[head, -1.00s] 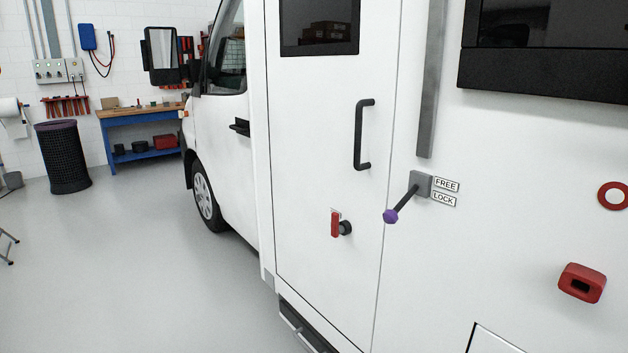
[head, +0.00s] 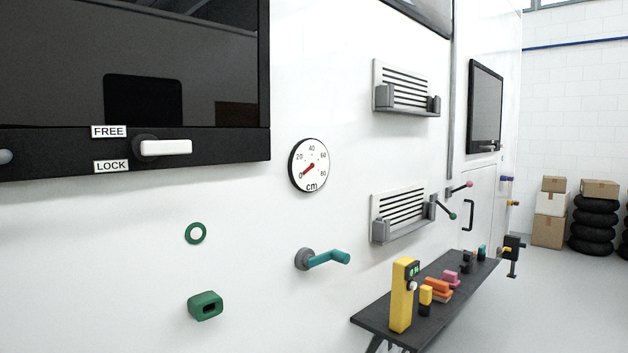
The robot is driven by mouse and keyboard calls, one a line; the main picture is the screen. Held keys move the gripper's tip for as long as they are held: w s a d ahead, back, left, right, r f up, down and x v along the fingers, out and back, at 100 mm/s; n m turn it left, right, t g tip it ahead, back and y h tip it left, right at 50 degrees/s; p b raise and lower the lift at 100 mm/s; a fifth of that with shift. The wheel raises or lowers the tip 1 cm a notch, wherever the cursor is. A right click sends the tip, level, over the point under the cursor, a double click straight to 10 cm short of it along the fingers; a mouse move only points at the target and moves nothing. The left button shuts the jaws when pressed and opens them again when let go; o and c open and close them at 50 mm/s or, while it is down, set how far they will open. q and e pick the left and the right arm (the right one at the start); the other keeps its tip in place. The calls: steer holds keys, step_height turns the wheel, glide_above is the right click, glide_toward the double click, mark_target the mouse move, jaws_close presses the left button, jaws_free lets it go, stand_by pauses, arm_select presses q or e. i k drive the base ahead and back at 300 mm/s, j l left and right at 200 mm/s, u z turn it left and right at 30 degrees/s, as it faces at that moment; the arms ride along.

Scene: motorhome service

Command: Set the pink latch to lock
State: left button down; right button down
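A lever with a pink knob (head: 468,184) shows far along the white vehicle wall, right of the upper middle, by the foot of a grey vertical rail (head: 451,120). It is small, tilts up to the right, and no lettering beside it can be read. A white latch handle (head: 165,148) is near, on the dark window frame, lying level between a FREE label (head: 109,132) and a LOCK label (head: 111,166). Neither of my grippers is in view.
A dark shelf (head: 375,318) with a yellow device (head: 403,295) and small coloured items juts from the wall. A green-knobbed lever (head: 453,216) and teal handle (head: 330,257) also stick out. Boxes (head: 549,230) and tyres (head: 593,225) stand far right. Floor right of the shelf is clear.

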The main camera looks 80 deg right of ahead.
mark_target(469, 183)
steer(key=z, duration=3.65)
steer(key=i+l+u, duration=0.35)
steer(key=i+l, duration=0.15)
steer(key=i, duration=0.5)
steer(key=i+l+u, duration=0.35)
steer(key=i+l, duration=0.45)
steer(key=i, duration=0.15)
steer(key=i+l+u, duration=0.35)
steer(key=i+l, duration=0.45)
steer(key=l, duration=0.2)
